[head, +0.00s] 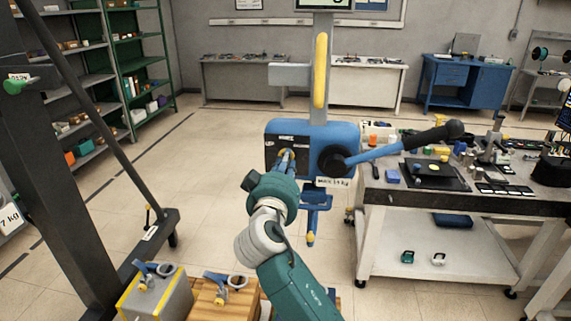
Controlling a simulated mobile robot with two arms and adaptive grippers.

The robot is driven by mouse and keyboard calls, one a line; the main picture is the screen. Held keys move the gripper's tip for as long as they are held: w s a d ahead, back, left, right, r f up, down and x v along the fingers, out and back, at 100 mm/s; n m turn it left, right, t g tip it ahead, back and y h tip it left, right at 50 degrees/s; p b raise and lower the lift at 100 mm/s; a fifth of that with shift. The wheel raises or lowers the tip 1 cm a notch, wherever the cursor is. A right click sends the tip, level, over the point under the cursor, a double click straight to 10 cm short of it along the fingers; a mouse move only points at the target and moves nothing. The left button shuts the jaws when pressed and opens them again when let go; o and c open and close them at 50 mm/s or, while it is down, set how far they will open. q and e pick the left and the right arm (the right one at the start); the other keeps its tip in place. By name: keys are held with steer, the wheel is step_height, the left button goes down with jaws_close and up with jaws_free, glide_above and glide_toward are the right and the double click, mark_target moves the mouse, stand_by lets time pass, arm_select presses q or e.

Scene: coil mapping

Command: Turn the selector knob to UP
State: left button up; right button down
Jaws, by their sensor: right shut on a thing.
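A blue machine housing (296,130) stands on a grey post in the middle of the head view. A black panel (273,142) on its left front carries small markings too small to read. My right gripper (287,160) reaches up from below and is shut at this panel, on the selector knob. The knob is hidden behind the fingers, so its setting does not show. My left gripper is out of view.
A blue crank lever (390,149) with a black grip extends right from the housing. A cluttered workbench (463,201) stands close on the right. Open floor lies left of the post.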

steer(key=shift+r+n+p, duration=0.1)
steer(key=shift+n+p, duration=0.25)
steer(key=shift+n, duration=1.55)
steer(key=c, duration=1.6)
jaws_free()
steer(key=shift+w, duration=0.1)
steer(key=shift+c, duration=0.2)
